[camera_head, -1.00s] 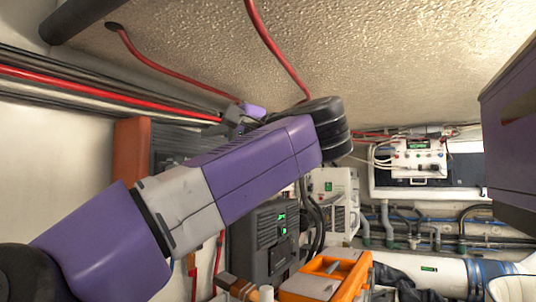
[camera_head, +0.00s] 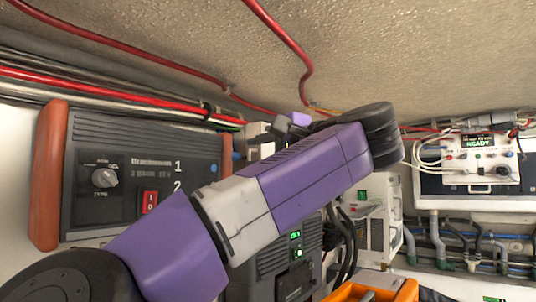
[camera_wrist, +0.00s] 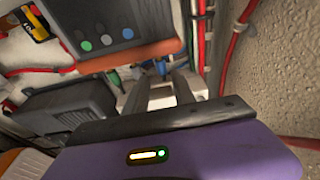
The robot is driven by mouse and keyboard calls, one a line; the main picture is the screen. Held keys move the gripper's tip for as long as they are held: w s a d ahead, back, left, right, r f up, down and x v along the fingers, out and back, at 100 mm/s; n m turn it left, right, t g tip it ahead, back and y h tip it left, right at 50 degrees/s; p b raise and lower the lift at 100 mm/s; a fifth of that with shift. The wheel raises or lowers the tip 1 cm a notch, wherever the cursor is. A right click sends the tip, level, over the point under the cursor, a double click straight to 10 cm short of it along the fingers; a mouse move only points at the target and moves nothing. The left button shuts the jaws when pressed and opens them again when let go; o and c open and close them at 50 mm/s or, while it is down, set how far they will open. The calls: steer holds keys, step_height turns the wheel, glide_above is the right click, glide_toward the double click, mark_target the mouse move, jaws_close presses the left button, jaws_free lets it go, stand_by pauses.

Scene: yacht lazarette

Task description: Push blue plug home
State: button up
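The charger (camera_head: 150,185) is a dark ribbed box with orange end pieces, a dial and a red switch, at the left of the head view. In the wrist view the charger (camera_wrist: 108,15) shows green, pale and blue round marks. A small blue piece (camera_head: 237,155), perhaps the blue plug, sits at its right side. The wrist view shows a blue piece (camera_wrist: 160,67) under the orange edge; how far it is seated cannot be told. My gripper (camera_wrist: 160,82) has its two grey fingers apart, near the blue piece, with no visible grip on it. In the head view the arm partly hides the gripper.
Red and black cables (camera_head: 120,105) run along the wall above the charger. A dark unit with a green display (camera_head: 295,250) stands below my arm. A white panel reading READY (camera_head: 480,155) is at the right. An orange box (camera_head: 375,290) lies low in front.

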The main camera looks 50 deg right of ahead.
steer(key=shift+p+x, duration=1.4)
steer(key=shift+x, duration=3.85)
jaws_close()
